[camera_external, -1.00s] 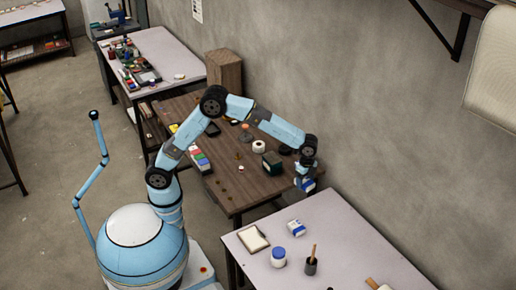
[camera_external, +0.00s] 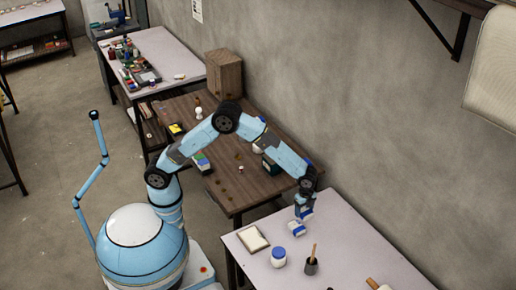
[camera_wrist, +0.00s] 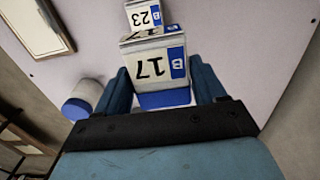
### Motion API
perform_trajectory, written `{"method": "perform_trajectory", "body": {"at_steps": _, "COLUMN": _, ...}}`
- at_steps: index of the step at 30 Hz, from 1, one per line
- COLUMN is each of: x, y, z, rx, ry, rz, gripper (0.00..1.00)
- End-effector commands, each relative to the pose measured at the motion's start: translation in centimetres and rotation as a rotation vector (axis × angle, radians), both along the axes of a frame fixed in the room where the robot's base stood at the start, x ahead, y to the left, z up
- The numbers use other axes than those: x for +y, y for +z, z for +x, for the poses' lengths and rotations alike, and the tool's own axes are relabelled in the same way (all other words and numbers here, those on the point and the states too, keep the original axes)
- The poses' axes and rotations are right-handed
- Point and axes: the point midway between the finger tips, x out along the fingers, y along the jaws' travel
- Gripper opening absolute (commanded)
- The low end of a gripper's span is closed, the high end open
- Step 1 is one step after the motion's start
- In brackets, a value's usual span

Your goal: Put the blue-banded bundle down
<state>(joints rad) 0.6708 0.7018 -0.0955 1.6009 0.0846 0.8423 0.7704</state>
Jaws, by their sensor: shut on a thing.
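My gripper (camera_external: 304,211) is low over the near pale table (camera_external: 345,236). In the wrist view its jaws (camera_wrist: 164,92) are shut on a white bundle (camera_wrist: 148,60) with a blue band, marked 17 and B. A second white bundle (camera_wrist: 140,14) with a blue band, marked 23 and B, lies just past the held one; it also shows on the table in the external view (camera_external: 297,230). In the external view the held bundle is mostly hidden by the gripper. I cannot tell whether it touches the table or the second bundle.
A jar with a blue lid (camera_external: 278,257) stands near the table's front edge, and a framed pale board (camera_external: 253,239) lies left of it. A dark cup with a brush (camera_external: 311,265) stands to the right. The tabletop right of the bundles is clear.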

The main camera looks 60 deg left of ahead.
Motion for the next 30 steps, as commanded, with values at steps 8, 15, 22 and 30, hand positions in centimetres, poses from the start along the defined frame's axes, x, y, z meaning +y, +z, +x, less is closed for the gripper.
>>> {"method": "perform_trajectory", "body": {"at_steps": 8, "x": -2.5, "y": -2.2, "z": 3.6, "rx": 0.0, "ry": 0.0, "rz": 0.0, "gripper": 0.39}}
{"method": "perform_trajectory", "body": {"at_steps": 15, "x": -4.9, "y": -4.0, "z": 6.9, "rx": 0.0, "ry": -0.001, "rz": 0.0, "gripper": 0.39}}
{"method": "perform_trajectory", "body": {"at_steps": 22, "x": -6.4, "y": -7.2, "z": 9.2, "rx": 0.002, "ry": 0.001, "rz": 0.001, "gripper": 0.39}}
{"method": "perform_trajectory", "body": {"at_steps": 30, "x": -7.4, "y": -9.2, "z": 10.7, "rx": 0.0, "ry": 0.0, "rz": 0.0, "gripper": 0.39}}
